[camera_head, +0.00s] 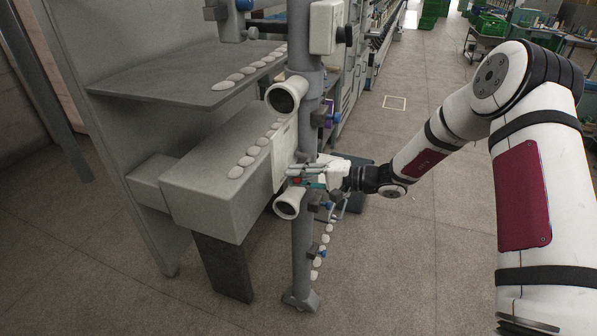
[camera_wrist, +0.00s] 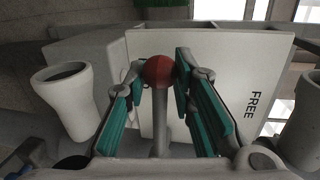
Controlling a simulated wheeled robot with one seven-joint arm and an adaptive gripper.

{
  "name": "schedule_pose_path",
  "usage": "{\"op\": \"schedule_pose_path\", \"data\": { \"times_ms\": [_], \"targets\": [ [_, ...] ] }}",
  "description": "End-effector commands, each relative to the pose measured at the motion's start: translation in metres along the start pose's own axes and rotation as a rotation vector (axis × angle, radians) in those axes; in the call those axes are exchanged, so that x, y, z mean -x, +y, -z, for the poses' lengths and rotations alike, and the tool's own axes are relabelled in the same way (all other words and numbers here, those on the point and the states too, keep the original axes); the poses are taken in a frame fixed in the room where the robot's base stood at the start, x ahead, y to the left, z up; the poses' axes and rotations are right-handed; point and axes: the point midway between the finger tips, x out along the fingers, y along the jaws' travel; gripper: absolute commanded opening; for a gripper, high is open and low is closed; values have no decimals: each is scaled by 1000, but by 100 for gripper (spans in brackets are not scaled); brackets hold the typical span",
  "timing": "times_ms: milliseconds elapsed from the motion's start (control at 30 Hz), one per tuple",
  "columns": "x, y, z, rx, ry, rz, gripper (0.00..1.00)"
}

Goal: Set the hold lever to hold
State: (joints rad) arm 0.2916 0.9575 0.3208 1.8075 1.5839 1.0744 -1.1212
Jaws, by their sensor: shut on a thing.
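The hold lever (camera_wrist: 160,120) shows in the wrist view as a grey rod with a red ball knob (camera_wrist: 158,72) on its end. My gripper (camera_wrist: 156,84) has its two green-padded fingers on either side of the knob and is shut on the lever. A pale panel (camera_wrist: 205,85) behind the lever carries the word FREE (camera_wrist: 253,102) to the right of the knob. No other label is readable. In the head view my gripper (camera_head: 300,174) is at the machine's grey post, and the lever is mostly hidden there.
White funnel-shaped cups (camera_head: 286,96) sit on the post (camera_head: 303,240), above and below my gripper. One cup (camera_wrist: 66,100) is close on the left in the wrist view. A grey housing (camera_head: 205,185) stands left of the post. The floor (camera_head: 420,270) to the right is clear.

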Motion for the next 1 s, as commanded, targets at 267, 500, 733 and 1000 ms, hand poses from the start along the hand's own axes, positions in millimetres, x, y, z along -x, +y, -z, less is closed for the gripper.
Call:
{"op": "schedule_pose_path", "data": {
  "times_ms": [267,500,733,1000],
  "targets": [
    [0,8,0,58,13,-5,0],
    [0,9,0,65,14,-6,0],
    [0,10,0,64,14,-8,32],
    [-1,8,0,64,13,-5,32]
  ]
}}
